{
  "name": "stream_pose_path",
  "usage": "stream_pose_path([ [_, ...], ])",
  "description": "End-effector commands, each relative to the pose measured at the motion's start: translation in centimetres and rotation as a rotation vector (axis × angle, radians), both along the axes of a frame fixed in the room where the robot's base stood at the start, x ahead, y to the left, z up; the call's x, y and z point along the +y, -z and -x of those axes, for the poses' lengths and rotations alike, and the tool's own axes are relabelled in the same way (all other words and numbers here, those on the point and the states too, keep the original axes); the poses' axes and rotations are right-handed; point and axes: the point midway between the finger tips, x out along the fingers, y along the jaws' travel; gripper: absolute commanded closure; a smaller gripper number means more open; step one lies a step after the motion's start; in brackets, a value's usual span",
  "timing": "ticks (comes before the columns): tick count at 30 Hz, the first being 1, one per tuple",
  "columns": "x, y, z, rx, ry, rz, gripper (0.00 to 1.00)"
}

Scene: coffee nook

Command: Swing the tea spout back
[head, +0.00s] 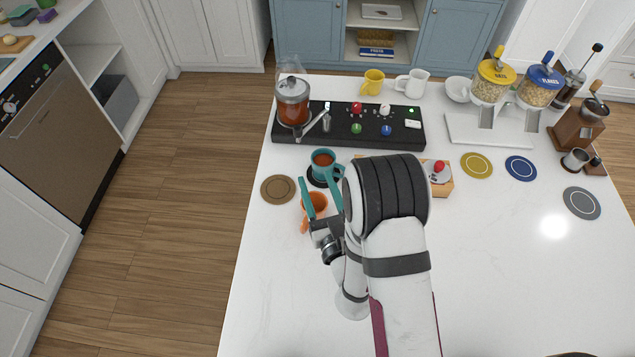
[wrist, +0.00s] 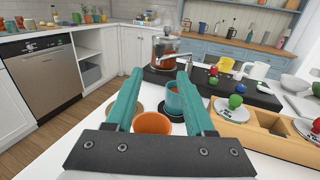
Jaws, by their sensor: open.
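The tea dispenser (head: 292,88) is a clear jar of reddish-brown tea at the left end of a black console. A thin silver bar, which looks like the tea spout (head: 313,125), slants beside its base; the dispenser also shows in the wrist view (wrist: 163,46). A teal cup (head: 322,172) with brown liquid stands on a dark coaster in front of the console. My gripper (head: 316,177) has its teal fingers apart and empty, above and near the teal and orange cups and short of the spout. The wrist view shows both fingers (wrist: 160,74) pointing toward the dispenser.
An orange cup (head: 316,200) stands below the fingers, with a brown coaster (head: 278,189) at its left. A wooden holder (head: 445,187) sits right of my arm. The front left counter is clear.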

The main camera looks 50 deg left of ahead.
Motion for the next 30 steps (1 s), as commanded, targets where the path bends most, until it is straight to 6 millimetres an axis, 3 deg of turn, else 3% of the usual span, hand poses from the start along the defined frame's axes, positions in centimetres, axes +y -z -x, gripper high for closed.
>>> stream_pose_path([
  [1, -0.1, 0.0, -0.4, 0.003, -0.011, -0.003, 0.56],
  [5, -1.5, -0.2, -3.3, 0.013, -0.155, -0.016, 0.8],
  [8, -3.2, -0.1, -4.3, 0.004, -0.259, -0.006, 0.98],
  [11, -3.2, 0.0, -4.3, -0.003, -0.302, 0.002, 1.0],
  [24, 5.9, 0.0, -5.2, -0.003, -0.303, 0.0, 1.0],
  [30, 9.1, 0.0, -5.7, -0.002, -0.301, 0.0, 1.0],
])
